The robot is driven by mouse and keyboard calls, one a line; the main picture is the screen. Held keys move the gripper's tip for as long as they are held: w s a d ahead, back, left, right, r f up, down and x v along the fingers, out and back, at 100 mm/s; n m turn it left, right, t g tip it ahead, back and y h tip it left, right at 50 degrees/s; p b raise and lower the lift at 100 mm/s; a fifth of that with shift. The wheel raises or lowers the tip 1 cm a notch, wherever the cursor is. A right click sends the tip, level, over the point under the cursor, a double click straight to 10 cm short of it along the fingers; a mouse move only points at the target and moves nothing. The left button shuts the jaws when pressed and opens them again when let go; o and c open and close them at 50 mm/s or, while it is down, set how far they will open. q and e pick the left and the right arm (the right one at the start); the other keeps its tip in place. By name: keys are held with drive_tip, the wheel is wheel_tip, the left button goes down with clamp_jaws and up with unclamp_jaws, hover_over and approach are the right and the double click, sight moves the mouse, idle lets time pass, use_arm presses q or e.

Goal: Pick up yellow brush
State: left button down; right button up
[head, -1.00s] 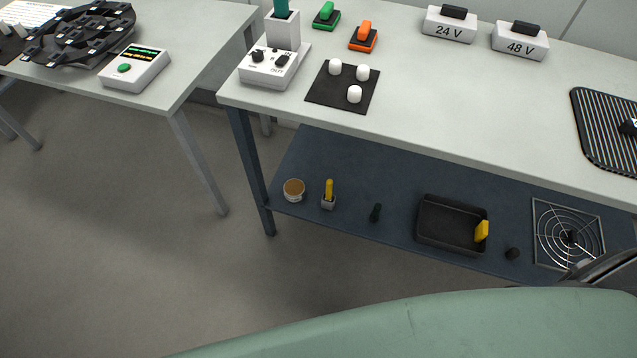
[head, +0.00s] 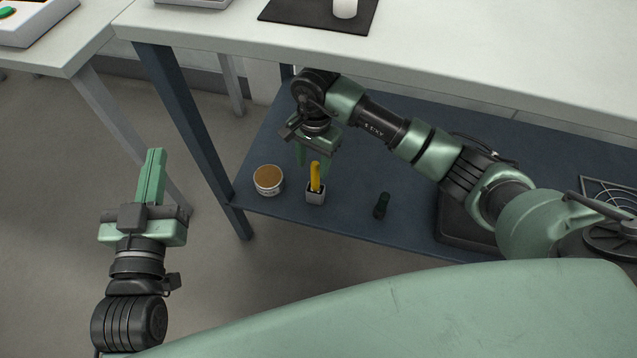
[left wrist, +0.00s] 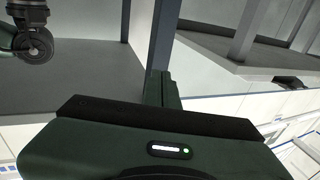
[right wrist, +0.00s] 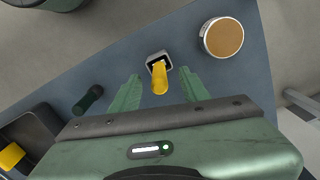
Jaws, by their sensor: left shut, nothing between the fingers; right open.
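The yellow brush (head: 315,178) stands upright in a small grey holder (head: 316,195) on the blue lower shelf. My right gripper (head: 316,156) points down over the brush from above and is open. In the right wrist view the yellow brush (right wrist: 159,80) shows between the two open green fingers (right wrist: 160,76), with the holder (right wrist: 157,58) just beyond. I cannot tell whether the fingers touch it. My left gripper (head: 155,155) is shut and empty, out over the floor left of the shelf; its fingers also show in the left wrist view (left wrist: 159,85).
A round tub with a brown top (head: 268,180) stands left of the holder. A small dark green object (head: 382,205) is to its right. A black tray (head: 455,220) lies further right, partly behind my right arm. The white tabletop (head: 430,50) overhangs the shelf. A table leg (head: 190,130) stands at left.

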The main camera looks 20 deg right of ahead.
sight(316, 178)
drive_tip(key=shift+w+d+f+h+b, duration=0.15)
drive_tip(key=shift+d+f, duration=0.1)
drive_tip(key=shift+f, duration=0.2)
drive_tip(key=shift+w+d+f+h+b, duration=0.1)
drive_tip(key=shift+d+f+h+b, duration=0.1)
drive_tip(key=shift+f, duration=0.6)
wheel_tip(316, 178, down, 5)
drive_tip(key=shift+a+r+b, duration=0.15)
drive_tip(key=shift+b, duration=0.9)
use_arm(q)
drive_tip(key=s+r+t+h, duration=0.1)
drive_tip(key=s+r+t, duration=0.1)
drive_tip(key=r+t, duration=0.2)
drive_tip(key=s+r+t+h, duration=0.1)
drive_tip(key=s+r+t, duration=0.2)
drive_tip(key=r, duration=0.5)
drive_tip(key=shift+s+r+t+h, duration=0.25)
drive_tip(key=shift+s+t+h, duration=0.1)
drive_tip(key=shift+t+h, duration=0.05)
use_arm(e)
drive_tip(key=shift+c, duration=0.4)
clamp_jaws()
